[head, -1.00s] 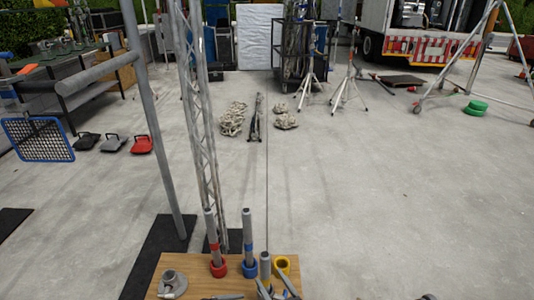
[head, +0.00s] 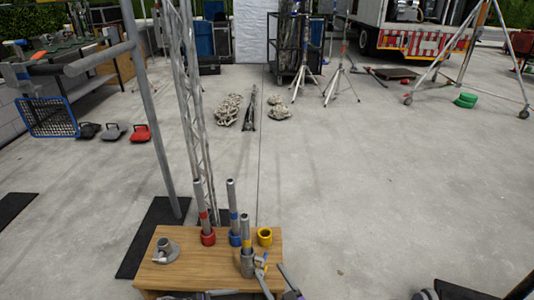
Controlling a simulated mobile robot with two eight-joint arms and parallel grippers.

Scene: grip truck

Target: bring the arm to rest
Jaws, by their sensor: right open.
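My right gripper (head: 272,274) is low in the head view, at the front right edge of a wooden table (head: 207,268). Its jaws are open, and I see nothing held between them. Just left of it a grey tube with a yellow band (head: 245,232) stands upright on the table, its lower end at a grey metal piece; whether the gripper touches it I cannot tell. A red-banded tube (head: 204,219) stands in a red cup, and a blue-banded tube (head: 233,212) in a blue cup. A yellow cup (head: 265,237) beside them looks empty. My left gripper is out of view.
A grey round fitting (head: 166,251) lies on the table's left. A truss tower (head: 190,100) and a grey pole (head: 150,110) rise behind it. A blue mesh panel (head: 48,117) hangs at left. The concrete floor at right is largely clear.

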